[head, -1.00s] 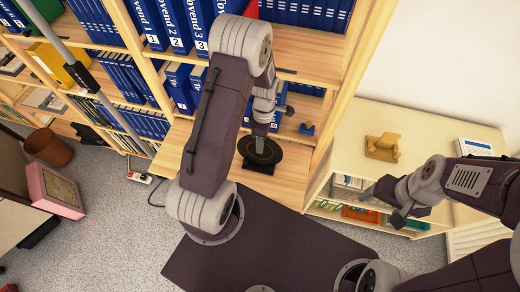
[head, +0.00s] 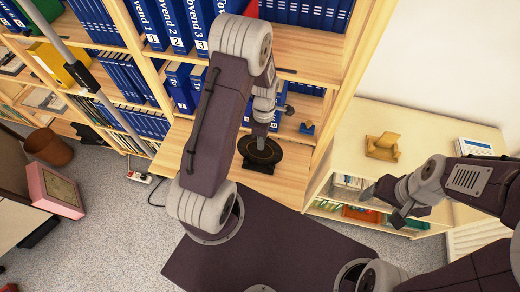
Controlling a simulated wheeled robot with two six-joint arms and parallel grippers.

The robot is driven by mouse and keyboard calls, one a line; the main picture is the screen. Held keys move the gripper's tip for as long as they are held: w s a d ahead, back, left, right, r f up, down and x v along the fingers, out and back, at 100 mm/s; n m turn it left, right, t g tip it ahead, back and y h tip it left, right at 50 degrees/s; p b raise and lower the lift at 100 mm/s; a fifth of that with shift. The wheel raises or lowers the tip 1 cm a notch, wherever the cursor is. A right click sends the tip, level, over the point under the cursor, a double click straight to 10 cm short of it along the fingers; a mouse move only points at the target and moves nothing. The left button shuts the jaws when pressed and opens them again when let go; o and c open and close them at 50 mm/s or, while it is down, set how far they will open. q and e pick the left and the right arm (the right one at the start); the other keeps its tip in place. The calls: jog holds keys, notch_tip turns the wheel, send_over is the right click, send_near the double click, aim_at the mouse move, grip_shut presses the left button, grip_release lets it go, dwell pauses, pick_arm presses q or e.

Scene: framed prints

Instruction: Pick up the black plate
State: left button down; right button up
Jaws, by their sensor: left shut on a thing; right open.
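The black plate (head: 268,162) is round and dark and lies at the wooden shelf board of the bookcase, in the middle of the head view. My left gripper (head: 261,142) points down at the plate and is shut on it. The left arm hides part of the shelf, and the fingertips are too small to see clearly. I cannot tell whether the plate is clear of the board. My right gripper (head: 383,202) is open and empty, in front of the low bookcase at the right.
Blue binders (head: 182,88) fill the bookcase shelves around the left arm. A small blue object (head: 307,128) stands on the shelf behind the plate. A wooden stand (head: 383,146) and a white-and-blue box (head: 473,147) sit on the low bookcase (head: 430,140). A brown bin (head: 49,147) stands at the left.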

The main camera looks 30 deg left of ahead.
dwell(0.9)
pick_arm(q)
jog(key=shift+w+r, duration=0.1)
jog(key=shift+r, duration=0.25)
jog(key=r, duration=0.2)
jog(key=d+r, duration=0.1)
jog(key=r, duration=0.1)
jog(key=shift+w+d+b, duration=0.1)
jog(key=shift+w+b, duration=0.05)
jog(key=shift+b, duration=0.15)
jog(key=w+d+r, duration=0.1)
jog(key=d+r, duration=0.5)
jog(key=d, duration=0.4)
jog(key=shift+w+d+r+b, duration=0.15)
jog(key=shift+w+d+b, duration=0.1)
jog(key=shift+b, duration=0.1)
jog(key=shift+a, duration=0.1)
notch_tip(320, 180, up, 4)
jog(key=p, duration=0.4)
